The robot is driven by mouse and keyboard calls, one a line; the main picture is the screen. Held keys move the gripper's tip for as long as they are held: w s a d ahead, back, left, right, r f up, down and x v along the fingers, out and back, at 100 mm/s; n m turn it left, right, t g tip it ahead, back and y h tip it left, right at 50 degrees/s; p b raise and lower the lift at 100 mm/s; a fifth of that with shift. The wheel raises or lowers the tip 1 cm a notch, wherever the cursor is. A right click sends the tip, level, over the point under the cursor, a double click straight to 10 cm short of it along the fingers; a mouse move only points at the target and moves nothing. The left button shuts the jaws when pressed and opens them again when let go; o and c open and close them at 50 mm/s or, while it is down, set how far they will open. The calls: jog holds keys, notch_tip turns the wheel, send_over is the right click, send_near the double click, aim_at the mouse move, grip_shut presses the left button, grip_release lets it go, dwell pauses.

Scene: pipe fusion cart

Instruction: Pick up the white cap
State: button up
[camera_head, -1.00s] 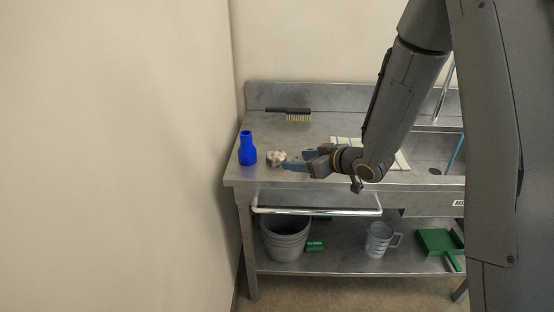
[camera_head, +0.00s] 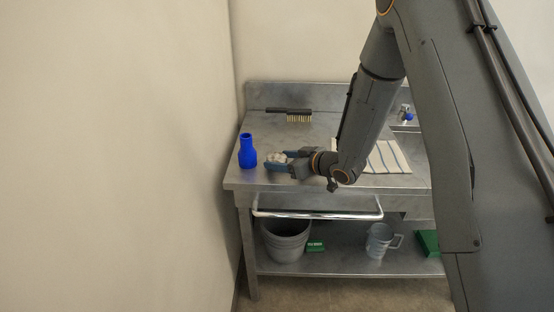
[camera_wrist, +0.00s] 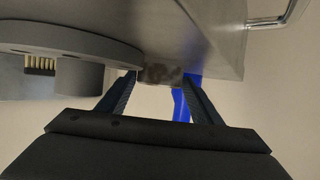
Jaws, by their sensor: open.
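The white cap (camera_head: 276,157) is a small, pale, mottled lump on the metal bench, near its left end. In the head view it shows at the fingertips of my gripper (camera_head: 277,162), partly hidden by the fingers. My gripper is open, low over the bench and pointing left. In the wrist view my gripper (camera_wrist: 160,88) has its two fingers spread apart, and a small mottled patch, likely the cap (camera_wrist: 161,74), shows between their tips. I cannot tell whether either finger touches it.
A blue bottle (camera_head: 247,152) stands just left of the cap; it also shows behind one fingertip in the wrist view (camera_wrist: 182,105). A brush (camera_head: 292,114) lies at the back. A striped cloth (camera_head: 388,157) lies to the right. A bucket (camera_head: 286,243) and jug (camera_head: 379,241) stand below.

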jog(key=shift+w+a+f, duration=0.25)
jog(key=shift+w+a, duration=0.2)
jog(key=shift+w, duration=0.05)
jog(key=c, duration=0.7)
